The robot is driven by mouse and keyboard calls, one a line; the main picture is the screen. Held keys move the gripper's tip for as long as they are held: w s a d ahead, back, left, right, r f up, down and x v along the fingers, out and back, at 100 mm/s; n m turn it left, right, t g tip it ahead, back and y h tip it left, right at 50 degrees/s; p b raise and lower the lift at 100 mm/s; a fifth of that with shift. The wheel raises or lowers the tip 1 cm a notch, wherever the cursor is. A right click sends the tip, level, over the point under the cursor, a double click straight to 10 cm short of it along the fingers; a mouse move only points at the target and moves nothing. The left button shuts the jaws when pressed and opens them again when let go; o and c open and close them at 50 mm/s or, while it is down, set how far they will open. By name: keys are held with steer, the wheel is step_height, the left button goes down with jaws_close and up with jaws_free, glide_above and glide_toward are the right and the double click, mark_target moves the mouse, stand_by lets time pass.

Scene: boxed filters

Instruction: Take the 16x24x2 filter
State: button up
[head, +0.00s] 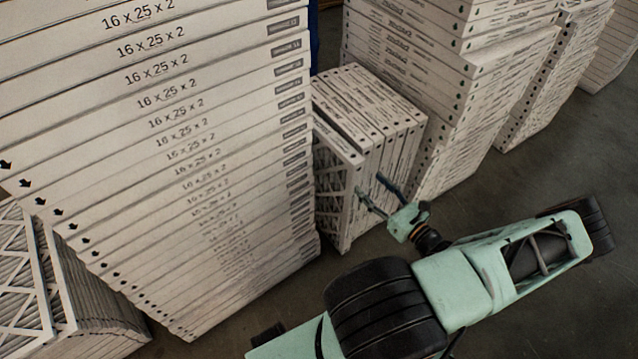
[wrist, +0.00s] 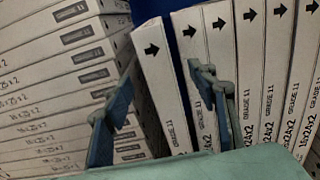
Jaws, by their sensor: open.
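A row of upright white boxed filters (head: 385,115) stands on the floor in the gap between tall stacks. In the wrist view, several of these filters (wrist: 248,75) show black arrows, "GRADE 11" and, on those at the right, "16x24x2". The leftmost upright filter (wrist: 158,75) leans slightly apart from the others; its size print is hidden. My gripper (head: 371,186) is open at the near edges of the row. In the wrist view, my gripper (wrist: 161,70) has one finger on each side of the leftmost filter's edge. I cannot tell whether either finger touches a box.
A tall stack marked 16x25x2 (head: 190,150) stands close on the left. Another tall stack (head: 460,90) stands right behind the row. Lattice-faced filters (head: 60,290) lean at lower left. Grey floor (head: 560,165) is clear at the right.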

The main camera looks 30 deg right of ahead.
mark_target(359, 172)
steer(key=w, duration=0.4)
steer(key=w+a+r, duration=0.1)
steer(key=w, duration=0.1)
steer(key=shift+a+b, duration=0.1)
steer(key=shift+b, duration=0.3)
jaws_close()
